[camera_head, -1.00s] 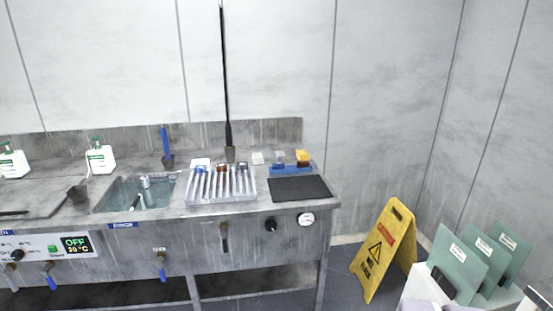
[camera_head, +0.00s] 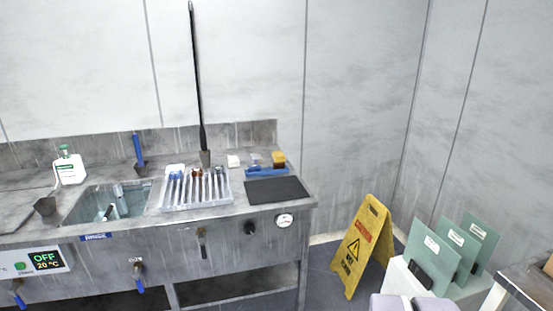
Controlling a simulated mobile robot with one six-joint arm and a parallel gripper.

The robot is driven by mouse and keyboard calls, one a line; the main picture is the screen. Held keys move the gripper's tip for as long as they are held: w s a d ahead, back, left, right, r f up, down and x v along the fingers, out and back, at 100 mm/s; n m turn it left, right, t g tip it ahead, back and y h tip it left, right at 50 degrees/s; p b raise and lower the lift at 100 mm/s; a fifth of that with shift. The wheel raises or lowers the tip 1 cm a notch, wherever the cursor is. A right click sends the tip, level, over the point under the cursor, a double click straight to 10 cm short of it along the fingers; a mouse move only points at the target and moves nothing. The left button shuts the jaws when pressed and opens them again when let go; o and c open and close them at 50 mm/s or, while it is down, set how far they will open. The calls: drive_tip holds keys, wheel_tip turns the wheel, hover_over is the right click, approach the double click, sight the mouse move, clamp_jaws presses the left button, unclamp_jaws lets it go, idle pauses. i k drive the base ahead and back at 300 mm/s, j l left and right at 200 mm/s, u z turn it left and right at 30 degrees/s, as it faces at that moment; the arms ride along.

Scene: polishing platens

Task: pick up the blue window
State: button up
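I cannot make out for sure which thing is the blue window. A ribbed metal rack (camera_head: 196,203) on the steel counter has small pieces along its back end, one whitish-blue piece (camera_head: 176,170) at the left and brownish ones beside it. A blue tray (camera_head: 262,172) sits right of the rack, with a small clear bluish piece and a yellow-brown block (camera_head: 279,159) at it. These are too small to tell more.
The counter (camera_head: 222,213) has a sink (camera_head: 105,203), a white bottle (camera_head: 69,166) and a dark mat (camera_head: 276,189). A yellow wet-floor sign (camera_head: 361,246) stands on the floor at right. Greenish panels (camera_head: 433,262) stand in a white holder beyond it.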

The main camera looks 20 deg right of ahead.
sight(174, 174)
drive_tip(key=i+j, duration=0.2)
drive_tip(key=i, duration=0.25)
drive_tip(key=i+j, duration=0.2)
drive_tip(key=i, duration=0.25)
drive_tip(key=i+j, duration=0.2)
drive_tip(key=i, duration=0.25)
drive_tip(key=i+j, duration=0.2)
drive_tip(key=i, duration=0.25)
drive_tip(key=i+j, duration=0.2)
drive_tip(key=i, duration=0.3)
